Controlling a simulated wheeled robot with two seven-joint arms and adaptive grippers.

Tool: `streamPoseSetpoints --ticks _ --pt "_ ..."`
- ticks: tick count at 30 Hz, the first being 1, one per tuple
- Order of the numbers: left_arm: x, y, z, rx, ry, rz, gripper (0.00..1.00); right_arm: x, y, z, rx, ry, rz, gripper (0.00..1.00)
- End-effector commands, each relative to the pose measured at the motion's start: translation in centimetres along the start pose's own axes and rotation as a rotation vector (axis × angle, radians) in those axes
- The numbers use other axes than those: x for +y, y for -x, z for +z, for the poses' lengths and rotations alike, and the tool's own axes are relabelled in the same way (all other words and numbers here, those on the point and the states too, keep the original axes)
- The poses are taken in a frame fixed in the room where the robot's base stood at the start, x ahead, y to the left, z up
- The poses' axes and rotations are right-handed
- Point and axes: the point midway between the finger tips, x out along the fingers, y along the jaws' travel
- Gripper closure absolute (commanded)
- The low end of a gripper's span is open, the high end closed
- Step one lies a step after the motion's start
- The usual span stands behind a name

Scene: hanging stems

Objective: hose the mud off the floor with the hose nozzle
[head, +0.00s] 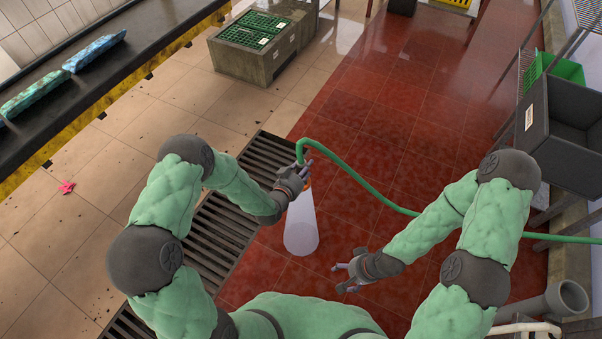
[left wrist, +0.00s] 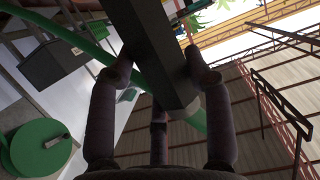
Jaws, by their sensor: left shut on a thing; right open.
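My left gripper (head: 297,182) is shut on the hose nozzle, mostly hidden by the fingers in the head view. In the left wrist view the nozzle (left wrist: 153,50) is a dark block between the fingers. A pale spray cone (head: 301,225) runs from it down to the red floor (head: 390,115). The green hose (head: 350,172) arches from the nozzle and runs off to the right. The red floor has darker mottled patches; I cannot tell whether they are mud. Small brown specks dot the beige tiles (head: 120,115) at left. My right gripper (head: 350,275) is open and empty above the red floor.
A slatted drain (head: 215,235) runs between the beige and red floor. A crate with a green top (head: 255,45) stands at the back. A dark conveyor (head: 110,55) is at left, a grey bin (head: 570,115) at right. A pink scrap (head: 66,187) lies on the beige tiles.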

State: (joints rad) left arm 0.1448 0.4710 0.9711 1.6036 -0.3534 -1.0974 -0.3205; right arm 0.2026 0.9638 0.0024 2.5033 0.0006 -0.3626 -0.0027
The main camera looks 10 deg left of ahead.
Motion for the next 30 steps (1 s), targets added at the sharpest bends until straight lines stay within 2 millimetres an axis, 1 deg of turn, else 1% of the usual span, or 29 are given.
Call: streamPoseSetpoints --ticks 30 --pt "0.0 -5.9 -1.7 0.001 0.0 0.0 0.82 0.9 -2.5 -0.1 0.0 0.0 0.0 0.25"
